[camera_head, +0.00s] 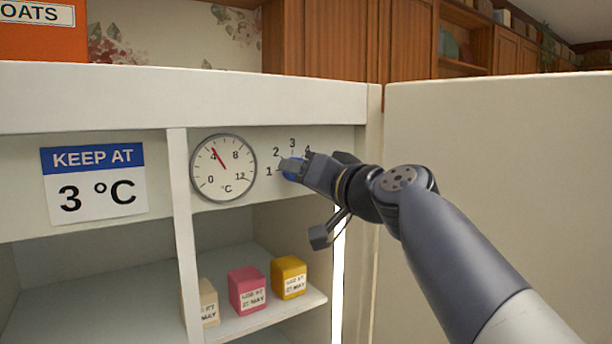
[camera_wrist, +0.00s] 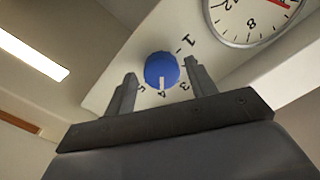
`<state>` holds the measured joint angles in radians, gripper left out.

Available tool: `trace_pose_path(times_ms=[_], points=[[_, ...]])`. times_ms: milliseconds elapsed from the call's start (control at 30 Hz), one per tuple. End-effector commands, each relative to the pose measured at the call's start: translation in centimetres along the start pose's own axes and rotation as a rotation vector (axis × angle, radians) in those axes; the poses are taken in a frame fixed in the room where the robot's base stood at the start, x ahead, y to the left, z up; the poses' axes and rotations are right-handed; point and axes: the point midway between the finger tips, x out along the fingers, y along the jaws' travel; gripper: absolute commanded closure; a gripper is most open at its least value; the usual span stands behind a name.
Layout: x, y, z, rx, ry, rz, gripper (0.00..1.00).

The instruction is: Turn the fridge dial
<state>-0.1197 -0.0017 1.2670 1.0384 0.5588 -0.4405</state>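The blue fridge dial (camera_head: 291,169) sits on the white panel, mostly covered by my gripper in the head view. In the wrist view the dial (camera_wrist: 160,66) lies between the fingers of my gripper (camera_wrist: 160,68), which are apart with a gap on each side. Its white mark points at about 4; a finger hides the 2. The round thermometer (camera_head: 224,168) left of the dial has its red needle a little past 4 °C. A sign (camera_head: 94,182) reads "KEEP AT 3 °C".
A yellow box (camera_head: 289,278), a pink box (camera_head: 247,290) and a cream box (camera_head: 208,303) stand on the shelf below. The open fridge door (camera_head: 500,160) stands to the right, close to my arm. An orange oats box (camera_head: 42,42) is on top.

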Motion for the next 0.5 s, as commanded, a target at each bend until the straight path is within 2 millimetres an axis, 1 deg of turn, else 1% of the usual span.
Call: trace_pose_path(times_ms=[100,333,433,500], points=[[0.0,0.0,0.0,0.000,0.001,0.000,0.40],[-0.2,0.0,0.0,-0.001,0.002,0.000,0.40],[-1.0,0.0,0.0,-0.001,0.003,-0.001,0.40],[-2.0,0.1,0.1,-0.002,0.005,0.001,0.40]])
